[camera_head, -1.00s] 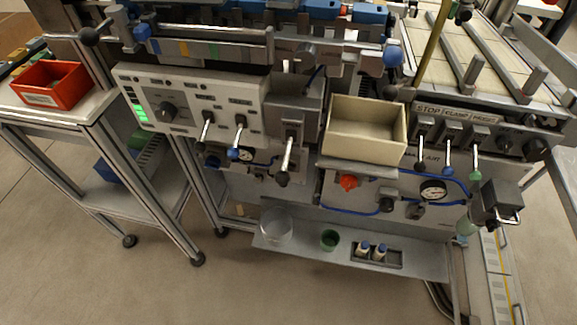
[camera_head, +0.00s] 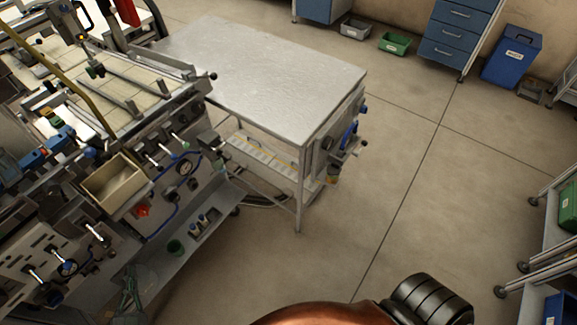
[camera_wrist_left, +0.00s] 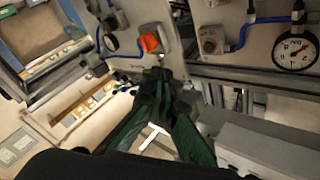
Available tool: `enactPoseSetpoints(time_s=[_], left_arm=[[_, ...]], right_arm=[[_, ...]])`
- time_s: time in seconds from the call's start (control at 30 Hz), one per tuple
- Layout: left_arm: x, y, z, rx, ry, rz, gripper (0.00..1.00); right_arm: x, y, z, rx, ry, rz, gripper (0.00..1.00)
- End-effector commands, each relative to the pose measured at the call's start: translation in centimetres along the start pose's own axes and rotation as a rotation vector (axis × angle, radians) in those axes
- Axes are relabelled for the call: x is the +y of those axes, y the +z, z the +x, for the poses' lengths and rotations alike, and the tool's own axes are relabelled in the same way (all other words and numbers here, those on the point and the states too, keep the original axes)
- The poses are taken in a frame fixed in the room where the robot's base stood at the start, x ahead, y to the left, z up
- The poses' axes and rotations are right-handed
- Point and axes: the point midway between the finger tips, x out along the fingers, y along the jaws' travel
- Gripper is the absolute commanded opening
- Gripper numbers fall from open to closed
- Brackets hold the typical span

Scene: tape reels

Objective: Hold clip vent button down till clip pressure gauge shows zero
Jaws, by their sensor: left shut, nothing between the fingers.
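I cannot pick out the clip vent button. My left gripper (camera_head: 131,278), dark green, is low in front of the machine; it also shows in the left wrist view (camera_wrist_left: 158,78), shut and empty. My right gripper is not in view.
A beige open bin (camera_head: 115,186) sits on the machine's ledge above the knob. A grey-topped table (camera_head: 270,75) stands right of the machine. The floor beyond is open.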

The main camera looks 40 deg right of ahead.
Motion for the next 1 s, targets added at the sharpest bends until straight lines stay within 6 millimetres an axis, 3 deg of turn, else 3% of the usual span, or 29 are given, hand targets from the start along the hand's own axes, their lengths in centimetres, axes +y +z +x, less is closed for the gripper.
enactPoseSetpoints(time_s=[0.03,0.13,0.57,1.0], left_arm=[[-0.9,-1.3,0.7,0.015,0.002,0.016,0.0],[-1.4,-2.0,1.3,0.029,0.007,0.032,0.0],[-1.4,-1.9,1.5,0.031,0.009,0.036,0.0],[-3.4,0.3,4.5,0.03,0.01,0.037,0.0]], right_arm=[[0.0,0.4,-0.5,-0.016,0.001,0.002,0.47],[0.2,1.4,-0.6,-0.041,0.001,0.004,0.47],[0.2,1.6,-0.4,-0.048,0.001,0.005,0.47],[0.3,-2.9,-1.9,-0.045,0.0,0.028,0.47]])
